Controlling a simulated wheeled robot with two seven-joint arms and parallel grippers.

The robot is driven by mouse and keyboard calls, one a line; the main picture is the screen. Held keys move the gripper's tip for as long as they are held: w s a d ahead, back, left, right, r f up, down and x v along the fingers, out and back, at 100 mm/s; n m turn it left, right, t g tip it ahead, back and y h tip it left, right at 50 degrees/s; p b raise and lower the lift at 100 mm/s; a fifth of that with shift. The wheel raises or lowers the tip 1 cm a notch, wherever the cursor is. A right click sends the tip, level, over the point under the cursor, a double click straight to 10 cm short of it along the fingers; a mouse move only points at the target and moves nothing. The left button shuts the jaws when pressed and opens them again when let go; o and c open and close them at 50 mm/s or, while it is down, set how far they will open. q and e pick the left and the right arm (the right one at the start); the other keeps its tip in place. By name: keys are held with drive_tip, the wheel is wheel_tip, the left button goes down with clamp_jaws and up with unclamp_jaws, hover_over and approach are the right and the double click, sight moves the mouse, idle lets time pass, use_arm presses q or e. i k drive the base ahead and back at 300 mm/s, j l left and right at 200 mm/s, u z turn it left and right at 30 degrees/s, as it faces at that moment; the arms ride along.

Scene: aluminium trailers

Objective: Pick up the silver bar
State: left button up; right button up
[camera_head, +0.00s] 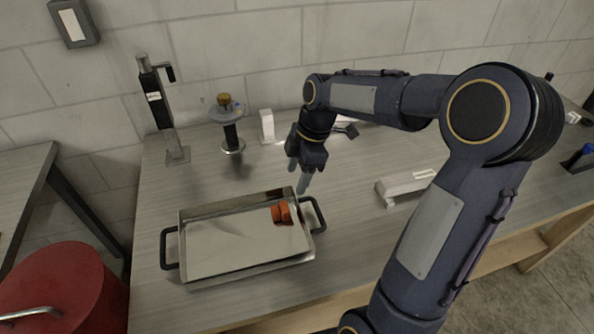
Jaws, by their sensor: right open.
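A pale silver-grey bar (405,187) lies on the workbench (160,305), to the right of the tray; it looks like the silver bar, and part of its right end is close to my arm. My right gripper (298,174) is open and empty, pointing down above the bench just behind the tray's back right corner. It is to the left of the bar and apart from it. My left gripper is not in view.
A shiny metal tray (230,275) with black handles holds an orange-brown object (282,213). Behind it stand a black post (160,105), a dark stand with a brass top (231,130) and a small white block (267,126). A red drum (65,285) is at left.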

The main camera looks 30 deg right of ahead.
sight(387, 187)
drive_tip(key=k+l+z, duration=0.1)
drive_tip(key=l+z, duration=0.2)
drive_tip(key=z, duration=0.2)
drive_tip(key=l+z, duration=0.3)
drive_tip(key=z, duration=0.2)
drive_tip(key=l+z, duration=0.35)
drive_tip(key=z, duration=0.15)
drive_tip(key=i+l+u, duration=0.15)
drive_tip(key=l+u, duration=0.15)
drive_tip(key=u, duration=0.15)
drive_tip(key=i+l+u, duration=0.1)
drive_tip(key=l+u, duration=0.25)
drive_tip(key=u, duration=0.15)
drive_tip(key=l+u, duration=0.8)
drive_tip(key=u, duration=0.15)
